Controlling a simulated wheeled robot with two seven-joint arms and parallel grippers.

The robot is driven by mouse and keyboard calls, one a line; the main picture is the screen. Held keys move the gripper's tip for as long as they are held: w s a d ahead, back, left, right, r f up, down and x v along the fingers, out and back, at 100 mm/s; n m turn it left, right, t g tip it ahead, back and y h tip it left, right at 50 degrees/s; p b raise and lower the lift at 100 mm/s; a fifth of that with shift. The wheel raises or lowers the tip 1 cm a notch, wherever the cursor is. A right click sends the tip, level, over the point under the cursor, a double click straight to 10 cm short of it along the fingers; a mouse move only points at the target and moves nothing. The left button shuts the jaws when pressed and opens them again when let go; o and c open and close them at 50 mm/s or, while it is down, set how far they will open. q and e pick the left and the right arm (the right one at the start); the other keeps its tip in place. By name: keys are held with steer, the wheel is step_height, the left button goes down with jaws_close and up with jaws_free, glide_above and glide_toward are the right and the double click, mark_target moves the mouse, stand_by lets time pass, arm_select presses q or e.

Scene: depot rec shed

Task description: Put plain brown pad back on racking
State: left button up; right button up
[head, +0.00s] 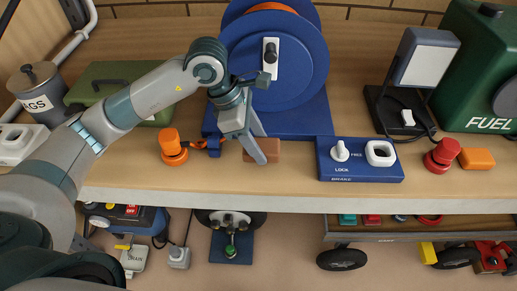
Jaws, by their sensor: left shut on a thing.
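The plain brown pad (268,147) is a small brown block near the front edge of the wooden racking shelf (220,185), in front of the blue reel. My left gripper (259,155) comes down from the upper left and is shut on the pad. A finger covers the pad's left part. I cannot tell whether the pad touches the shelf or is just above it. My right gripper is not in view.
Left of the pad is an orange knob (173,148); right is a blue brake panel (360,172). A blue reel (290,75) stands behind. A red knob (441,155), an orange block (478,159) and a green fuel can (480,60) are further right.

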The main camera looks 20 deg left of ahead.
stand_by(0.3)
arm_select(q)
steer(key=shift+f+p, duration=0.9)
steer(key=shift+f, duration=1.1)
steer(key=o, duration=0.5)
steer(key=shift+f, duration=0.1)
steer(key=o, duration=0.4)
steer(key=shift+o, duration=0.2)
steer(key=shift+r, duration=0.2)
